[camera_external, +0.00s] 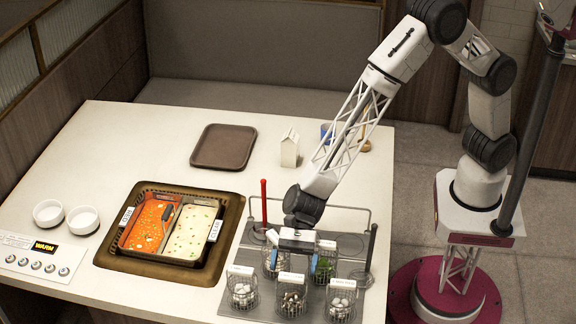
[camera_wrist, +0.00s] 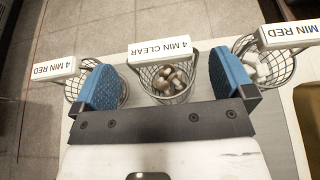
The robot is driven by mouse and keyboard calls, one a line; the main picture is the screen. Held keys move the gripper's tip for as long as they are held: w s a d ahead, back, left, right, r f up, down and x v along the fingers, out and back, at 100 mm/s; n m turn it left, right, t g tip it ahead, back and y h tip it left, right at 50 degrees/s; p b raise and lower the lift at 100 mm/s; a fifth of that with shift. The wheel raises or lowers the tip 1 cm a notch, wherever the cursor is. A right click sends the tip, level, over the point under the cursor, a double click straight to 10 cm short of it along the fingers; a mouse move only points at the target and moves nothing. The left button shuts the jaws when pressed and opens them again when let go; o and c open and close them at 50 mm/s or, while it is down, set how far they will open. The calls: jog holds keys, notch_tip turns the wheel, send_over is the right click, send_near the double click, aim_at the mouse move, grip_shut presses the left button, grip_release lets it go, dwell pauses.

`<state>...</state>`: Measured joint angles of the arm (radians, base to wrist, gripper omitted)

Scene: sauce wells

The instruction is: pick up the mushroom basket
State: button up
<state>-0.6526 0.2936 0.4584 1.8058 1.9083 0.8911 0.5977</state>
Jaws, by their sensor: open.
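The mushroom basket is a small wire basket holding brown and white pieces. It stands in the middle of the front row in the external view (camera_external: 292,302). In the wrist view the basket (camera_wrist: 186,96) has a white label reading "4 MIN CLEAR" on its handle. My gripper (camera_external: 295,260) is open above the rack, just behind this basket. In the wrist view its two blue fingers (camera_wrist: 162,72) are spread wide, with the basket showing in the gap between them. The fingers do not appear to touch it.
Baskets with white pieces stand on either side, left (camera_external: 243,297) and right (camera_external: 341,302). More baskets, one with greens (camera_external: 323,270), stand behind. A two-part sauce pan (camera_external: 128,240), bowls (camera_external: 83,220) and a brown tray (camera_external: 224,147) lie left and back.

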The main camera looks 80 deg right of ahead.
aim_at(290, 295)
jog(key=shift+x, duration=3.05)
jog(key=c, duration=1.1)
